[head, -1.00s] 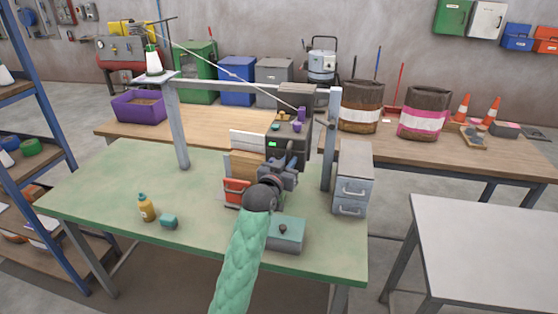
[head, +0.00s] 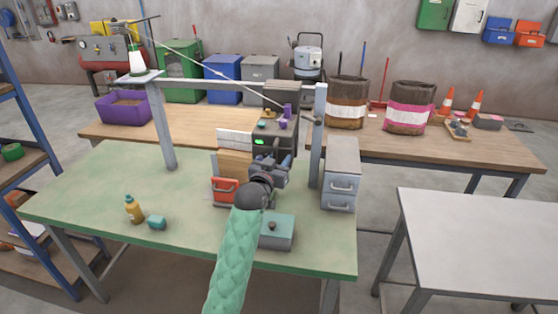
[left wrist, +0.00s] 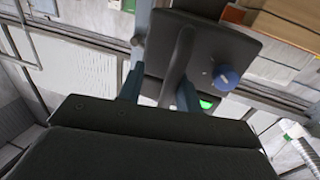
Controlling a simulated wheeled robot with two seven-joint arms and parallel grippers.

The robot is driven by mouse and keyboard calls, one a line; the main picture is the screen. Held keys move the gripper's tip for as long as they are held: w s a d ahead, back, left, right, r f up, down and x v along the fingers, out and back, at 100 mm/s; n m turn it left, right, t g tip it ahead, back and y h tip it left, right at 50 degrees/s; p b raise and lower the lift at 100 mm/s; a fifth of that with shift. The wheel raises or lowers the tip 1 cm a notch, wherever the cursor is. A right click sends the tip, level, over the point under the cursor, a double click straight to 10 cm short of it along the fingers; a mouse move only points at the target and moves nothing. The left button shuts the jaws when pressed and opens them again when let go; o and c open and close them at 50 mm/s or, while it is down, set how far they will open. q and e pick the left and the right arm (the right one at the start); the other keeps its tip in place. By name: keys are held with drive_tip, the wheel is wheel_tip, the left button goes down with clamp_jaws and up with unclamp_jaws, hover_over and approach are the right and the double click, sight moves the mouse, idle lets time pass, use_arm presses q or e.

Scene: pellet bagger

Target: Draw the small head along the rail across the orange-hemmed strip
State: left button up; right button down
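A dark machine (head: 272,128) with a small green display stands at the back of the green table. My left gripper (head: 283,163) is in front of it. In the left wrist view, the two blue-grey fingers of the left gripper (left wrist: 160,92) stand apart, with a dark bar handle (left wrist: 178,62) between them. The handle is on a dark plate (left wrist: 215,50) bearing a blue knob (left wrist: 226,77). I cannot tell for sure whether this is the small head. The rail and orange-hemmed strip cannot be picked out with certainty. My right gripper is out of view.
A grey post frame (head: 165,130) spans the green table (head: 90,195). A red drawer box (head: 224,191), a teal-grey box (head: 279,237) and a grey drawer cabinet (head: 341,180) crowd the machine. The table's left part is mostly clear.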

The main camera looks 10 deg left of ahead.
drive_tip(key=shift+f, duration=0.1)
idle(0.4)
